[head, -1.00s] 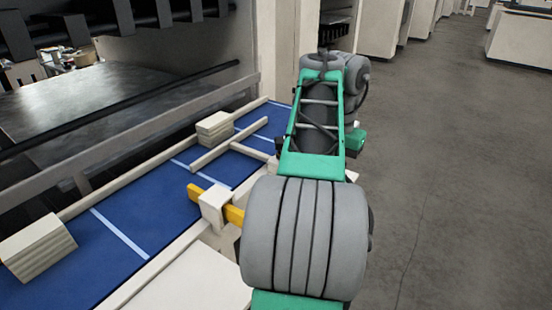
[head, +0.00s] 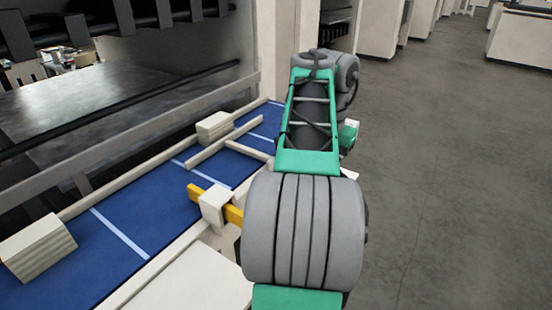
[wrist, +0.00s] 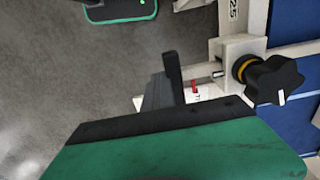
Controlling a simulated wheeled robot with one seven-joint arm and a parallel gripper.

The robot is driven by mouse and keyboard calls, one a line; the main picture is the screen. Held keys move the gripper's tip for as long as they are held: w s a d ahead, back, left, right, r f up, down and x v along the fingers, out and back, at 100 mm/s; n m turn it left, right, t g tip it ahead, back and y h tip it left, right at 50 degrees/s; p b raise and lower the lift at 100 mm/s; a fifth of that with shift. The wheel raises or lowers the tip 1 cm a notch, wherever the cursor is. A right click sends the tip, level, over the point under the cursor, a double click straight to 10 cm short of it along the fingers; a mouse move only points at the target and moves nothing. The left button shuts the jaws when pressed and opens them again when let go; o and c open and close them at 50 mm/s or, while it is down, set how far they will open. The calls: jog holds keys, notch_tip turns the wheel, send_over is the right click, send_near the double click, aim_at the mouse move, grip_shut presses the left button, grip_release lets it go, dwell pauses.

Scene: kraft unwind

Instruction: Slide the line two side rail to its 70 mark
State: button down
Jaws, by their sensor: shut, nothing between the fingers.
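A cream side rail (head: 222,141) lies along the blue belt (head: 150,195), with a crossbar (head: 248,151) running from it toward the near edge. My arm hides the bar's near end. In the wrist view a black star knob (wrist: 276,80) with a yellow ring sits beside a cream block (wrist: 238,46) on the frame. A red mark (wrist: 193,86) shows on a pale strip below, and an upright scale reads "25". No 70 mark is readable. My gripper (wrist: 172,68) is shut and empty, left of the block and knob, apart from the knob. The head view hides the fingers.
A cream block with a yellow bar (head: 232,214) sits on the near edge beside my arm. Grey floor (head: 450,170) on the right is clear.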

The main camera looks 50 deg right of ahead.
jog(key=shift+w, duration=0.2)
notch_tip(320, 180, up, 9)
jog(key=s+p, duration=0.2)
jog(key=p, duration=0.6)
jog(key=shift+p, duration=0.35)
jog(key=shift+d, duration=0.15)
dwell(0.4)
